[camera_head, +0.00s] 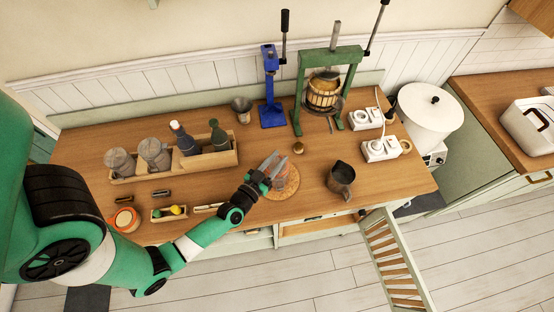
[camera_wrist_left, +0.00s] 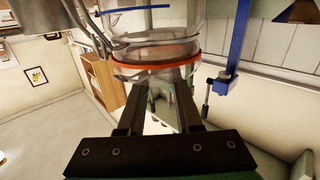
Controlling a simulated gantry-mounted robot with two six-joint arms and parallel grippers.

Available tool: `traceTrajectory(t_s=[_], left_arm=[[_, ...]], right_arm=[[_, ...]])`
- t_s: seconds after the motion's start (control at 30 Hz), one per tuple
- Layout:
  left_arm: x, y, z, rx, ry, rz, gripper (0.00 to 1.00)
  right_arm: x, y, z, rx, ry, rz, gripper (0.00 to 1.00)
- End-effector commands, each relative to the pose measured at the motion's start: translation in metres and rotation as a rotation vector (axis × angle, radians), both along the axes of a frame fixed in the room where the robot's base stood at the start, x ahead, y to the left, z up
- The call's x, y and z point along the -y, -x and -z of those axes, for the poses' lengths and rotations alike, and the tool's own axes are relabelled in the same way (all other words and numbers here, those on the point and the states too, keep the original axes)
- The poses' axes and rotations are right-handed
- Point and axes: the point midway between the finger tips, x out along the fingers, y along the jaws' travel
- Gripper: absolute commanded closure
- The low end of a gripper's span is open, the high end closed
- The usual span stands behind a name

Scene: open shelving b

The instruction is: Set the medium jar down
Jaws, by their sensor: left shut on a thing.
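The medium jar (camera_wrist_left: 150,48) is clear glass with an orange-red seal ring and a wire clasp. In the wrist view it fills the top middle, with its top cut off. My left gripper (camera_wrist_left: 160,98) is shut on it, one dark finger on each side. In the head view the left gripper (camera_head: 272,165) is at a round cork mat (camera_head: 290,186) near the table's front edge. The gripper largely hides the jar there, and I cannot tell whether the jar touches the mat. My right gripper is not in view.
A metal pitcher (camera_head: 341,176) stands right of the mat, and a small brass item (camera_head: 298,147) behind it. A green press (camera_head: 328,60) and a blue bottle capper (camera_head: 271,95) stand at the back. A wooden crate (camera_head: 210,162) of jars and bottles is left.

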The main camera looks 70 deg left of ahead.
Motion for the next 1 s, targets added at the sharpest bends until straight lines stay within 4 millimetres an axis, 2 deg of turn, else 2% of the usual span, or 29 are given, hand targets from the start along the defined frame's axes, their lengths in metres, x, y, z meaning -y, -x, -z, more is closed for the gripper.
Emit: traceTrajectory(t_s=[0.03, 0.17, 0.53, 0.67, 1.0], left_arm=[[0.000, 0.000, 0.001, 0.000, 0.000, 0.000, 0.61], [0.000, 0.000, 0.000, 0.000, 0.000, 0.000, 0.38], [0.001, 0.001, -0.005, -0.001, -0.001, 0.000, 0.37], [0.012, 0.017, -0.004, -0.004, 0.001, 0.002, 0.37], [0.059, 0.085, -0.008, -0.002, 0.002, 0.008, 0.37]], right_arm=[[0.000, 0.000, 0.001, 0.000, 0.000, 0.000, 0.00], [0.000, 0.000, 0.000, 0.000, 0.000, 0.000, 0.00], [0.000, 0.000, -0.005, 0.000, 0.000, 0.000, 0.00], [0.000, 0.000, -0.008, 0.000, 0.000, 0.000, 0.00], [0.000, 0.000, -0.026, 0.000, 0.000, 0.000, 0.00]])
